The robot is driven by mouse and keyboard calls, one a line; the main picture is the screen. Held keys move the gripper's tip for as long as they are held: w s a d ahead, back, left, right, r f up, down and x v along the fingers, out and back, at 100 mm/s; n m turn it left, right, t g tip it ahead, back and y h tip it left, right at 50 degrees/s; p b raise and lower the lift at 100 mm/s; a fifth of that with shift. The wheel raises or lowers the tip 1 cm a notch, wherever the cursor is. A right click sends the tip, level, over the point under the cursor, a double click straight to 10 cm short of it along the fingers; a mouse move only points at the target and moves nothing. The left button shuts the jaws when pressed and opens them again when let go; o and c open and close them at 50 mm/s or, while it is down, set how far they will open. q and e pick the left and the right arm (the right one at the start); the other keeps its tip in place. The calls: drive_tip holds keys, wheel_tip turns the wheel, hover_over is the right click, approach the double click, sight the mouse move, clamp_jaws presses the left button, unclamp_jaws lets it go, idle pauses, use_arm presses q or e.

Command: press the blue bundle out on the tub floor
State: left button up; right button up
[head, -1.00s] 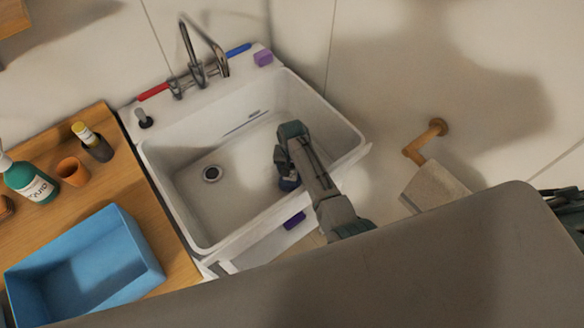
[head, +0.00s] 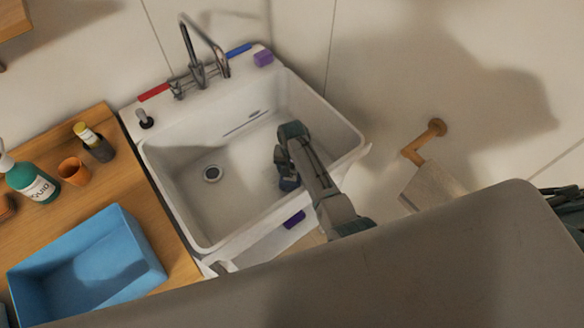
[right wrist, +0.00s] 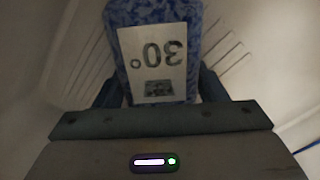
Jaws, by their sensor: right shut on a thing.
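The blue bundle (right wrist: 190,65) fills the top middle of the right wrist view. It is mottled blue with a white label marked 30°. My right gripper (right wrist: 158,92) is shut on it, one finger on each side. In the head view, my right gripper (head: 288,180) is down inside the white tub (head: 215,235), right of the drain. The bundle is mostly hidden there by the gripper and arm. I cannot tell whether it touches the tub floor (head: 235,185). My left gripper is not in view.
The tap (head: 200,70) stands at the tub's back edge. The wooden counter (head: 120,160) at left holds a blue bin (head: 85,265), a green bottle (head: 32,184) and an orange cup (head: 73,171). The tub's left half is clear.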

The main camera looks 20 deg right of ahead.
drive_tip(key=shift+p, duration=1.1)
idle(2.6)
drive_tip(key=shift+s+f+p, duration=0.1)
drive_tip(key=shift+p, duration=0.55)
idle(2.1)
wheel_tip(320, 180, up, 3)
drive_tip(key=p, duration=0.3)
drive_tip(key=shift+r, duration=1.15)
wheel_tip(320, 180, up, 10)
